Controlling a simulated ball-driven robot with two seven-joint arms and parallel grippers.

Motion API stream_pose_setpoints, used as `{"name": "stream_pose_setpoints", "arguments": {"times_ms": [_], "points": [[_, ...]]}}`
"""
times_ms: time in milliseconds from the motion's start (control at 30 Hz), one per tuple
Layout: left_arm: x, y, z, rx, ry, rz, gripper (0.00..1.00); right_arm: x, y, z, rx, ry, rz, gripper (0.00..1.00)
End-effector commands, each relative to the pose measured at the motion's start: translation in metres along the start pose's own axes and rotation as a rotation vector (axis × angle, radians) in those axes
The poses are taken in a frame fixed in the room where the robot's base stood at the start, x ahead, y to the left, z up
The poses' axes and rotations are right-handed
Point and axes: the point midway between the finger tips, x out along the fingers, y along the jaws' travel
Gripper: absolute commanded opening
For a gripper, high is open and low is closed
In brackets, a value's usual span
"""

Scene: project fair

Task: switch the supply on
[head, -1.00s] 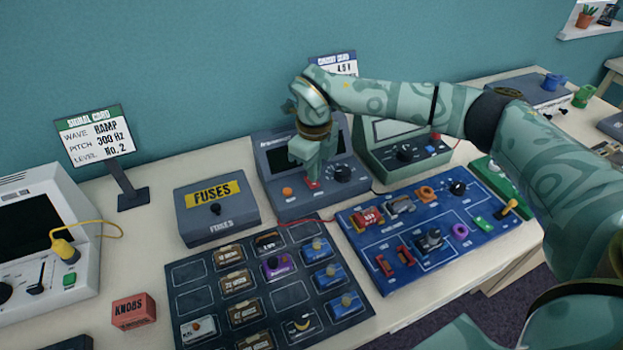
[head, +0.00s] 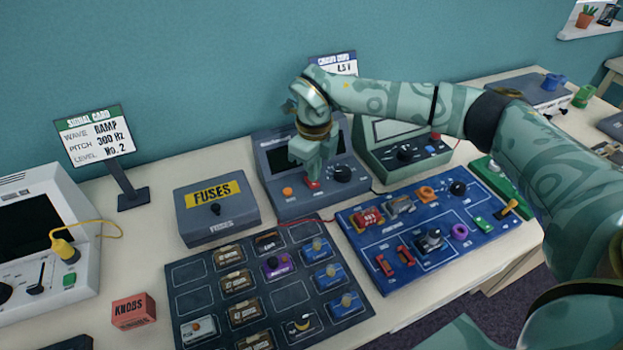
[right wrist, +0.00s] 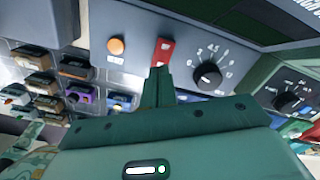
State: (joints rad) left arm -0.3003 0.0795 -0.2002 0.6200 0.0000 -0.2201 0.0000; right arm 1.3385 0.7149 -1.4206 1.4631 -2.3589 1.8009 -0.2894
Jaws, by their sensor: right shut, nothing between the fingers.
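The supply (head: 274,196) is a grey-blue bench unit against the back wall. It has a dark screen (head: 279,158), an orange button (head: 287,192), a red switch (head: 313,185) and a black dial (head: 343,173). My right gripper (head: 312,178) is shut and empty, pointing down at the supply's front with its tips at the red switch. In the right wrist view the closed fingertips (right wrist: 157,74) lie against or just before the lower end of the red switch (right wrist: 163,50); contact cannot be told. My arm hides part of the screen. My left gripper is not in view.
A green-grey meter (head: 408,163) stands right of the supply, under my forearm. A fuse box (head: 218,232) stands left. A blue circuit board (head: 421,262) and a dark tray of parts (head: 200,302) lie in front. A red lead runs between supply and board.

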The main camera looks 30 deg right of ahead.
Motion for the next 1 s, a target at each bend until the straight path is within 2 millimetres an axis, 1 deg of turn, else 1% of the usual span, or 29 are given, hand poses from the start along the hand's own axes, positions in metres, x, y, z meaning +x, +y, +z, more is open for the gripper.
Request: {"name": "stream_pose_setpoints", "arguments": {"times_ms": [1000], "points": [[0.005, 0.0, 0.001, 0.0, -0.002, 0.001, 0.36, 0.015, 0.0, 0.0, 0.0, 0.001, 0.0, 0.0]]}}
